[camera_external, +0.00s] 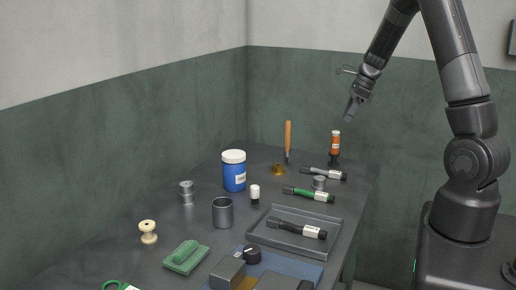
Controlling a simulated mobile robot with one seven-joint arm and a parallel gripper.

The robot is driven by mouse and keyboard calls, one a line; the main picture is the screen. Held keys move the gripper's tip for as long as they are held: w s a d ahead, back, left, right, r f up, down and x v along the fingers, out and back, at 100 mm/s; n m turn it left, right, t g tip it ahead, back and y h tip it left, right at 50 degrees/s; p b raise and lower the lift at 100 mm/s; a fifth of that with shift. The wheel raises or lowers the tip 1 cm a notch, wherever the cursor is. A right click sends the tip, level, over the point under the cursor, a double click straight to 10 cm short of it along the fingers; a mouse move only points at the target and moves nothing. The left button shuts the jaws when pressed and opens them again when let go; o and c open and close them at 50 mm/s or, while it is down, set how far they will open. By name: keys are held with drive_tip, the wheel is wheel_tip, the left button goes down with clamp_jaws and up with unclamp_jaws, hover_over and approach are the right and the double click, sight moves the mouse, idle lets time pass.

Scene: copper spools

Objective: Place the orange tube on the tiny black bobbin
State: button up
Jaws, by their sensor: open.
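The orange tube (335,147) has a white cap and a pale label. It stands upright at the far right end of the dark table. A small black bobbin (333,161) shows directly beneath it, and the tube appears to rest on top of it. My gripper (351,112) is above and slightly right of the tube in the picture, apart from it. It points downward, is open and holds nothing that I can see. The gap between its fingers is hard to make out at this size.
A wooden-handled tool (288,138) stands upright left of the tube, near a brass spool (278,170). A grey marker (322,173), a green marker (308,193), a blue-labelled jar (234,174) and a grey tray (266,240) lie nearer. The table's right edge is close to the tube.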

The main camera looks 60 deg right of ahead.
drive_tip(key=a+r+n, duration=0.6)
drive_tip(key=a+n, duration=0.1)
drive_tip(key=a, duration=0.4)
drive_tip(key=a+r+n, duration=0.6)
drive_tip(key=a+n, duration=0.1)
drive_tip(key=a, duration=0.4)
drive_tip(key=s+a+r+n, duration=0.2)
drive_tip(key=s+a+n, duration=0.4)
drive_tip(key=a+n, duration=0.2)
drive_tip(key=s+a+r+n+t+h, duration=0.1)
drive_tip(key=s+a+r+n, duration=0.2)
drive_tip(key=s+a+n, duration=0.4)
drive_tip(key=a+n, duration=0.1)
drive_tip(key=n, duration=0.2)
drive_tip(key=shift+s, duration=0.15)
